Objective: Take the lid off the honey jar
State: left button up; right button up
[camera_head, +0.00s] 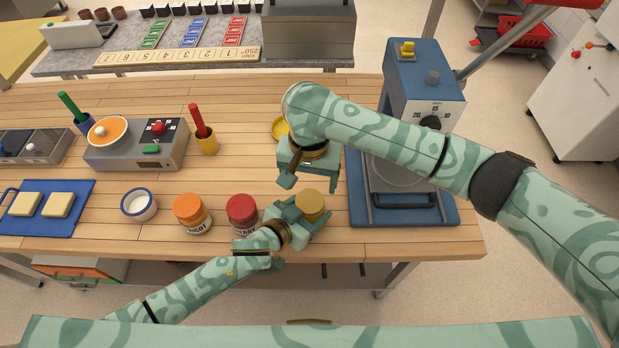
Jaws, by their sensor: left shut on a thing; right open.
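The honey jar shows its round gold-yellow lid (311,203) near the front edge of the wooden table. The lid is on top of the jar. My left gripper (306,213) is shut on the jar from the front left and hides most of its body. My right gripper (309,184) is open and points down just behind and above the lid, apart from it as far as I can see. Its fingers hold nothing.
A red-lidded jar (242,209) and an orange-lidded jar (190,211) stand to the left. A white cup (139,204) is further left. A blue machine (424,90) stands at right. A yellow item (280,128) is partly hidden behind my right gripper.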

aim_at(310, 201)
jog(key=shift+r+m, duration=0.45)
jog(key=shift+m, duration=0.55)
notch_tip(310, 201, down, 8)
jog(key=shift+r, duration=0.15)
jog(key=c, duration=1)
jog(key=n, duration=0.3)
